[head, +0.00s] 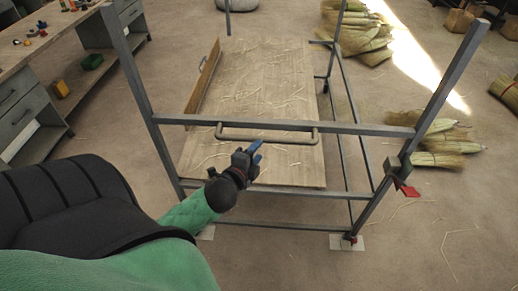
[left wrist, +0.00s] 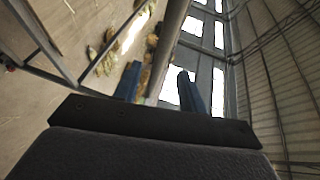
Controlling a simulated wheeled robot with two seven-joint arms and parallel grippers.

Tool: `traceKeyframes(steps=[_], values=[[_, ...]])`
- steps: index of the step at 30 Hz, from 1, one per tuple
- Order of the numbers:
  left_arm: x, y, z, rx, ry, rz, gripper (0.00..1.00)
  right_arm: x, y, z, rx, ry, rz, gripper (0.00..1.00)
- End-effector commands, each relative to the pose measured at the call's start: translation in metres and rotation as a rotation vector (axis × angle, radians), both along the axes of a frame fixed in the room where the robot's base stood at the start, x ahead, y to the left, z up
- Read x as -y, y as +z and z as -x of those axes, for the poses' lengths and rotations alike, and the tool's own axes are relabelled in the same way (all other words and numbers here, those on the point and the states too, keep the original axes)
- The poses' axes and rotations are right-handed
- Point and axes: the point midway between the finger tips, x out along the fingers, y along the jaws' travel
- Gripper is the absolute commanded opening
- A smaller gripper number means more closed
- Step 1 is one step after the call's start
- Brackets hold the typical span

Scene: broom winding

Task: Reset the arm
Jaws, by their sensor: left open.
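My left gripper (head: 250,158) is open, with blue fingers, in the lower middle of the head view. It appears just below a grey bar handle (head: 268,138) on the metal frame (head: 365,133). In the left wrist view my left gripper (left wrist: 158,88) shows its two blue fingers apart. A grey bar (left wrist: 168,45) appears between or beyond them; I cannot tell whether it touches either finger. My right gripper is not in view.
A wooden board (head: 265,85) with scattered straws lies within the frame. A red-handled clamp (head: 407,188) sits on the right post. Straw bundles (head: 445,135) lie at right. A workbench (head: 45,55) with drawers stands at left.

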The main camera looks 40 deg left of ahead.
Motion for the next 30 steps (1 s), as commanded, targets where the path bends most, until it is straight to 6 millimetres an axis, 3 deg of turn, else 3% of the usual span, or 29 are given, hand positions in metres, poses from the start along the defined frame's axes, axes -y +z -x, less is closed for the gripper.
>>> traceKeyframes(steps=[18, 25, 26, 30], values=[[0.000, 0.001, 0.001, 0.001, 0.001, 0.006, 0.41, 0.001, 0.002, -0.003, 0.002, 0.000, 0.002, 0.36], [0.000, -0.002, 0.002, 0.008, 0.032, 0.146, 0.41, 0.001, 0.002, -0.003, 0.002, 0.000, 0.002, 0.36], [-0.001, -0.005, 0.002, 0.005, 0.040, 0.181, 0.41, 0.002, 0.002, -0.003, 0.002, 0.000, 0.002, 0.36], [-0.013, -0.051, -0.002, -0.063, 0.097, 0.323, 0.41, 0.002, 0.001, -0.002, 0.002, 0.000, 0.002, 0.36]])
